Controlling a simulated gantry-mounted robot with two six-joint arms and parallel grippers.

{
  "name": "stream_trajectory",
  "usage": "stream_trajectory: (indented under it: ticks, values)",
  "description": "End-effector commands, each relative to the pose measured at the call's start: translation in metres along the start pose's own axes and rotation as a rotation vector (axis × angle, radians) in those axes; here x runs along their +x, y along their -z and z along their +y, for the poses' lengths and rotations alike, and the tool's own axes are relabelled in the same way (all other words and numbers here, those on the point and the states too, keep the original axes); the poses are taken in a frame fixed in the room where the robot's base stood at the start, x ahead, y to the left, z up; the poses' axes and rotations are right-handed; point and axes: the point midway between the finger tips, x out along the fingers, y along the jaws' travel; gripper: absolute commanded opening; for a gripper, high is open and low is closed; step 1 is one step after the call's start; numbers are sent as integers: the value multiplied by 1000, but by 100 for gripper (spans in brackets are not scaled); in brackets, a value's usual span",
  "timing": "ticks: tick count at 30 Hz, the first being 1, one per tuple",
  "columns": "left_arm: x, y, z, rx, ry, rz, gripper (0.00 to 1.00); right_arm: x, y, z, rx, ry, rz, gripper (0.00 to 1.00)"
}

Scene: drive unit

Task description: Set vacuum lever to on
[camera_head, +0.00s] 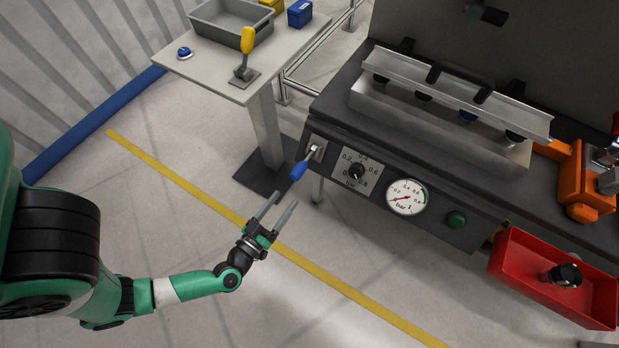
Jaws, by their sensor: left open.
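The vacuum lever (300,169) has a blue grip and sits on a light plate at the left end of the dark machine front panel. Its grip points down and to the left. My left gripper (281,206) is open and empty, below and a little left of the lever, with its two grey fingers pointing up toward it. A gap shows between the fingertips and the blue grip. No on or off marking can be read at the lever. My right gripper is not in view.
A dial knob (356,172), a pressure gauge (407,197) and a green button (456,220) lie right of the lever. A side table (207,61) holds a yellow-handled lever (247,42) and a grey bin (233,20). A red bin (515,276) hangs at right.

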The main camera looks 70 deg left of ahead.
Motion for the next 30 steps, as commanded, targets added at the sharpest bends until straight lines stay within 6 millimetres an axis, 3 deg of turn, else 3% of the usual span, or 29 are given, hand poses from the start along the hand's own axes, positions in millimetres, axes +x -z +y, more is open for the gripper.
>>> stream_trajectory:
  ticks: [3,11,16,24,30]
  values:
    - [-10,-2,-16,20,36,-9,70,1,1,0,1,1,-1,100]
    - [1,-4,-14,10,35,-1,70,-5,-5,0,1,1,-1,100]
    - [23,-4,-18,13,40,1,70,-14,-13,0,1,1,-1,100]
    - [86,-3,-18,14,32,0,70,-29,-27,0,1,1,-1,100]
    - [106,-3,-17,14,31,-4,70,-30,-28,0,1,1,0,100]
